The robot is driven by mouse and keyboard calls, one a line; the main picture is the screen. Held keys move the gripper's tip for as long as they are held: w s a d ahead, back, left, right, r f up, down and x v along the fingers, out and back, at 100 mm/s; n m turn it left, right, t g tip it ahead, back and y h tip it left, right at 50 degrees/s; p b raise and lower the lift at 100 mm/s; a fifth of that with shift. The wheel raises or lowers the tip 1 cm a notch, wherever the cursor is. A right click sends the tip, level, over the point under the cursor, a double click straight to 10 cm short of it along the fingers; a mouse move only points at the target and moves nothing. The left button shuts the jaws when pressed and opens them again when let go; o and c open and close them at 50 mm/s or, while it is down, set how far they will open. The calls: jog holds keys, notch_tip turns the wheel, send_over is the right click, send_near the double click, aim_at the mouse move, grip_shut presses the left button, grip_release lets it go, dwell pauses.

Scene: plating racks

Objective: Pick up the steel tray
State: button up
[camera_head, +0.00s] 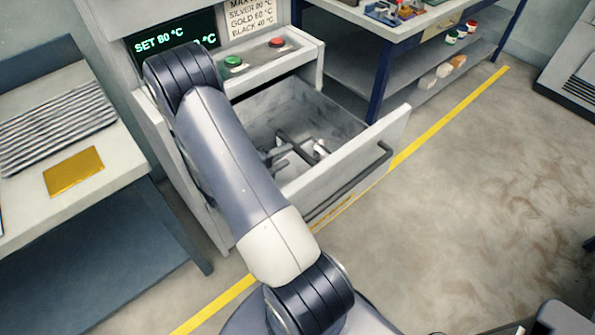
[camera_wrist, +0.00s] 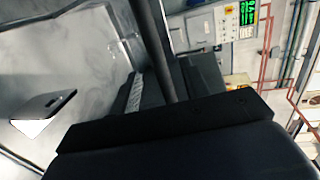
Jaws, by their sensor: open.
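In the head view my gripper (camera_head: 294,151) is down inside an open grey drawer (camera_head: 345,122), with its dark fingers apart. A small bright piece (camera_head: 320,149) shows beside the fingers. In the wrist view a small flat steel-grey piece (camera_wrist: 43,108) with a bright white edge and a dark slot lies apart from the dark gripper parts, at the left. It may be the steel tray, but I cannot tell for sure. Nothing shows held between the fingers. My arm hides the left part of the drawer.
The drawer front with its dark handle (camera_head: 350,184) stands out over the floor. Above it are green (camera_head: 233,62) and red (camera_head: 277,42) buttons. A left table holds a ridged grey sheet (camera_head: 55,113) and a gold plate (camera_head: 74,172).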

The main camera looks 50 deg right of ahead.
aim_at(296, 152)
jog(key=shift+f+p+x, duration=0.15)
jog(key=shift+x, duration=1.45)
jog(key=shift+f+p+x, duration=0.1)
jog(key=shift+p+x, duration=0.05)
jog(key=shift+x, duration=1.45)
jog(key=shift+c, duration=0.3)
grip_shut()
